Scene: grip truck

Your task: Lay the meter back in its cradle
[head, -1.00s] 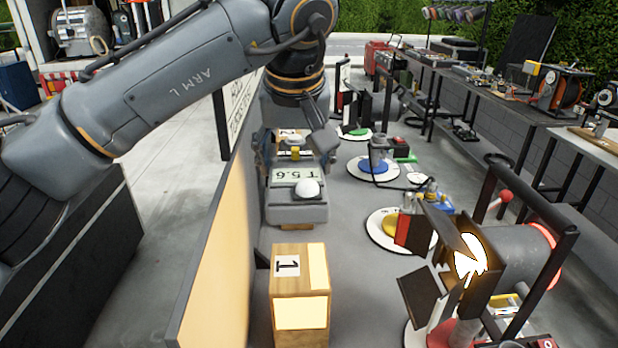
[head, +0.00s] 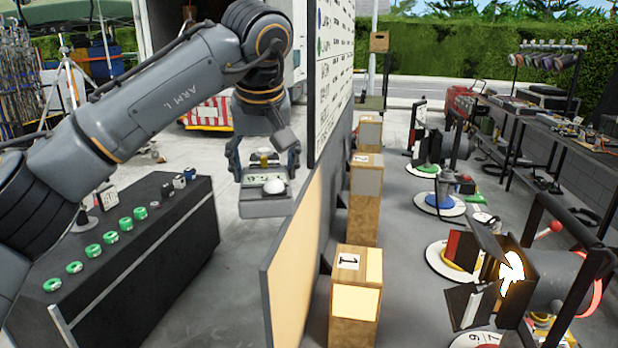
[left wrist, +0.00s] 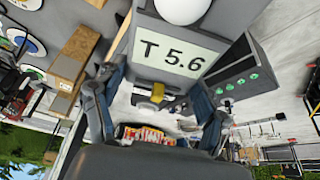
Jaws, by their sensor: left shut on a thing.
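The meter (head: 264,208) is a grey box with a white dome and a pale display. My left gripper (head: 264,170) is shut on it and holds it in the air, left of the upright board. In the left wrist view the meter (left wrist: 170,47) shows its display reading T 5.6, between the fingers of the left gripper (left wrist: 155,92). I cannot make out for certain which thing is the cradle. My right gripper is not in view.
A dark counter (head: 150,255) at left carries several green rolls, a small white sign (head: 107,198) and small dark items. The upright board (head: 300,235) stands right of the meter. Wooden blocks (head: 355,300) and lamps stand beyond it. Concrete floor lies between counter and board.

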